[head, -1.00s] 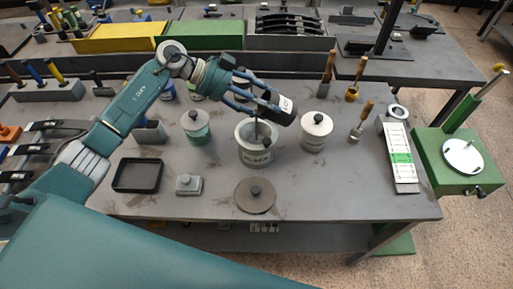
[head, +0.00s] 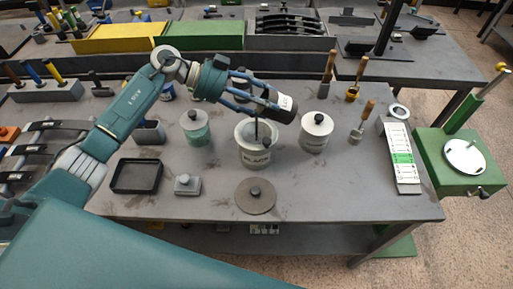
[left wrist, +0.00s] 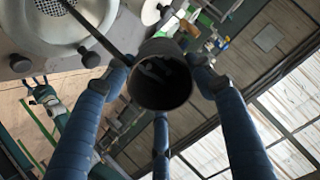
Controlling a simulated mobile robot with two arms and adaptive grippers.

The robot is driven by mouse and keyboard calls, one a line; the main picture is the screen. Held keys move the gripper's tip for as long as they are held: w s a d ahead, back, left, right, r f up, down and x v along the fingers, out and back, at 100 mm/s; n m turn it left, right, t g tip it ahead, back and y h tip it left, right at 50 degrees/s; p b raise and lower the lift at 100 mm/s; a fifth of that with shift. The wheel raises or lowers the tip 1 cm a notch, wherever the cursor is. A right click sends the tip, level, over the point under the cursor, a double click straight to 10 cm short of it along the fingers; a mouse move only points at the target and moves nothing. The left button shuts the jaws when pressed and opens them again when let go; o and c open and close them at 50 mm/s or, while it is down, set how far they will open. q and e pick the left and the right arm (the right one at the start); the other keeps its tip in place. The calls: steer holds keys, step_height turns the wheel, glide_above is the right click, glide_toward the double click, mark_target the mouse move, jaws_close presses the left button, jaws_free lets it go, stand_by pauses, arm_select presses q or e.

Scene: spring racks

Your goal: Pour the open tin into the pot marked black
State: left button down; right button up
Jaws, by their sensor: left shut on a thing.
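The pot marked black (head: 256,158) is a pale open pot near the table's middle, its lettering facing me. My left gripper (head: 262,98) is shut on a dark tin (head: 279,112) with a white label and holds it tilted above the pot's right rim. In the left wrist view the fingers (left wrist: 160,85) surround the tin (left wrist: 162,88), whose round dark end faces the camera. A thin dark streak (left wrist: 97,33) runs from beside the tin towards a mesh in the pot's mouth (left wrist: 88,18). It looks like a falling stream. My right gripper is out of view.
Lidded pots stand left (head: 196,128) and right (head: 316,132) of the marked pot. A round lid (head: 255,196) lies in front. A black tray (head: 136,176), a small grey block (head: 188,186), brushes (head: 361,120) and a white-green card (head: 401,158) lie around. The front right is clear.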

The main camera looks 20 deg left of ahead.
arm_select(q)
steer(key=shift+a+h+b, duration=0.1)
steer(key=shift+h+b, duration=0.2)
steer(key=shift+b, duration=0.3)
steer(key=shift+r, duration=0.1)
stand_by(0.5)
steer(key=shift+a+t+h+b, duration=0.15)
steer(key=shift+t+h+b, duration=0.15)
steer(key=shift+h+b, duration=0.3)
steer(key=shift+r, duration=0.15)
